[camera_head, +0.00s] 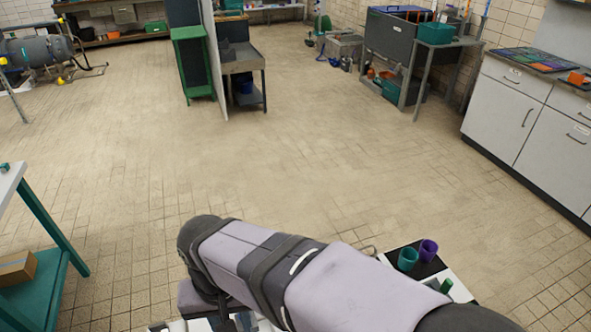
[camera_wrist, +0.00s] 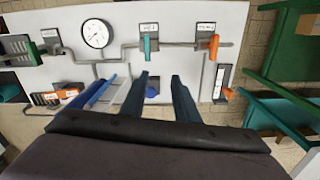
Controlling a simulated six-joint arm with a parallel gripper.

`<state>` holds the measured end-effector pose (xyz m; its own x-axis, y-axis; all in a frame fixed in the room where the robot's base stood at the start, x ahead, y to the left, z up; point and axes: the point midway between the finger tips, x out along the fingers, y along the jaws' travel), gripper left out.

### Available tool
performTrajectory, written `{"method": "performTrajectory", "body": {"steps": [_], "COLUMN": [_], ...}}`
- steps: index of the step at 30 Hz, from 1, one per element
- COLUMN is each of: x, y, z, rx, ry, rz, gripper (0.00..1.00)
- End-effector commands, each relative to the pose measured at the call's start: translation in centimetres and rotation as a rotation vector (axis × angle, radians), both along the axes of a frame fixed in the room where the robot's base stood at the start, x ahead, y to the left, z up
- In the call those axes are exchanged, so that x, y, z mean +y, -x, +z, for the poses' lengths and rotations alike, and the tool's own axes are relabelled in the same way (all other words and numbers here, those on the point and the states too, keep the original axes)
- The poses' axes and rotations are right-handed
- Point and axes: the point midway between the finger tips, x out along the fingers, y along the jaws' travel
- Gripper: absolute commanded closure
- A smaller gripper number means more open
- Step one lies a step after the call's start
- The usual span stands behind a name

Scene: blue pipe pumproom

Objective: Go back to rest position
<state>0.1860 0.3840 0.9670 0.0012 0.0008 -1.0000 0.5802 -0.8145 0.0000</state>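My gripper (camera_wrist: 160,95) shows in the wrist view with its two dark blue-grey fingers apart and nothing visible between their tips. Beyond them is a white panel (camera_wrist: 190,18) with grey pipes, a round gauge (camera_wrist: 96,33), a teal valve handle (camera_wrist: 147,46) and an orange valve handle (camera_wrist: 213,46). A blue round part (camera_wrist: 152,92) shows in the gap between the fingers, apparently behind them. In the head view my arm stretches across the bottom, and the gripper itself is not visible there.
A teal cup (camera_head: 407,259) and a purple cup (camera_head: 428,250) stand on a dark surface beside my arm. A green-legged table (camera_head: 50,235) is at the left, with a cardboard box (camera_head: 17,267) on its shelf. White cabinets (camera_head: 505,105) line the right. The middle floor is clear.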

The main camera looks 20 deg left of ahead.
Motion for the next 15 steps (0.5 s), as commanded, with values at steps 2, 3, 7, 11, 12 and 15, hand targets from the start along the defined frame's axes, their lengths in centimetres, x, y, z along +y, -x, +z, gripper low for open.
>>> {"method": "performTrajectory", "body": {"steps": [2,3,7,11,12,15], "x": [-3.3,-5.0,-11.1,-17.6,-19.6,-24.6], "y": [-3.9,-5.6,-9.9,-12.6,-13.1,-13.6], "z": [0.2,0.1,-0.3,-0.7,-0.9,-1.3], "rx": [0.000,0.000,0.000,0.001,0.000,0.000], "ry": [0.001,0.001,0.001,0.002,0.002,0.002], "rz": [-0.069,-0.098,-0.191,-0.284,-0.312,-0.385], "gripper": [0.72,0.72,0.72,0.72,0.72,0.72]}}
